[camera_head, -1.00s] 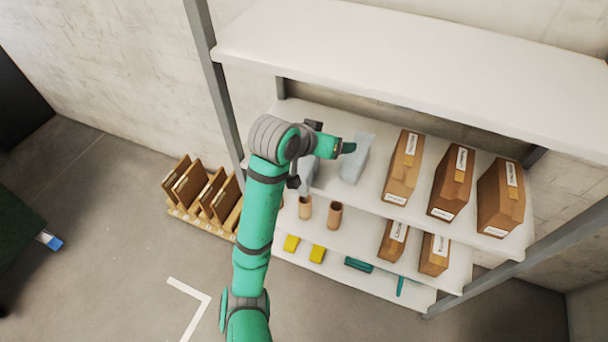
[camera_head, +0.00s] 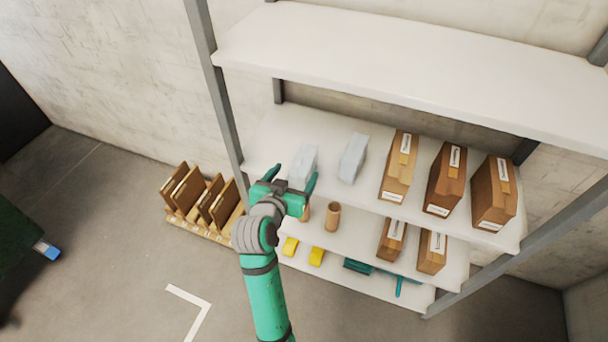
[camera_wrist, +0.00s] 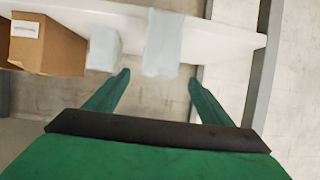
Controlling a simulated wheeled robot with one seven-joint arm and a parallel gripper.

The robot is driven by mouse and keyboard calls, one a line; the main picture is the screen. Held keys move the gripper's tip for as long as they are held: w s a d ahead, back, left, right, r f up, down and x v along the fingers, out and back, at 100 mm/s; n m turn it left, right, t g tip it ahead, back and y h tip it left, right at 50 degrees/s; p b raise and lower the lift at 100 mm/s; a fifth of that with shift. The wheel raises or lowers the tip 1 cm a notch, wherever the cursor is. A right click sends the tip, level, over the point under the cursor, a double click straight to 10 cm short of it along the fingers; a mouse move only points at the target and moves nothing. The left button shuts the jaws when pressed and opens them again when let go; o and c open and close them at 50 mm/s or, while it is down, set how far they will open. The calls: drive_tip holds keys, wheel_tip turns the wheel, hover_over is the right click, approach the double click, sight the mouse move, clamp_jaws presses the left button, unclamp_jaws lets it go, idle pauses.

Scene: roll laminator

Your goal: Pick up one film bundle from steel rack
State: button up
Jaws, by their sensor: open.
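Two pale bluish-white film bundles stand upright on a shelf of the steel rack (camera_head: 265,150). The left film bundle (camera_head: 303,164) is nearest my gripper, and the other film bundle (camera_head: 353,157) stands to its right. My gripper (camera_head: 292,177) is open and empty, with its fingers pointing at the left bundle from just in front of the shelf. In the wrist view my gripper (camera_wrist: 158,80) has its two fingers spread, with the nearer film bundle (camera_wrist: 162,45) beyond and between them, seemingly apart from both. The other film bundle (camera_wrist: 103,48) is left of the left finger.
Several brown boxes (camera_head: 445,180) stand right of the bundles. Cardboard tubes (camera_head: 333,216) and yellow items (camera_head: 317,255) lie on lower shelves. A rack post (camera_head: 222,100) rises at the left. Wooden holders with brown panels (camera_head: 205,200) stand on the floor at left.

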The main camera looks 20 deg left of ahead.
hover_over(303, 175)
drive_tip(key=shift+w+f, duration=0.1)
drive_tip(key=shift+f, duration=1.75)
drive_tip(key=c, duration=1.1)
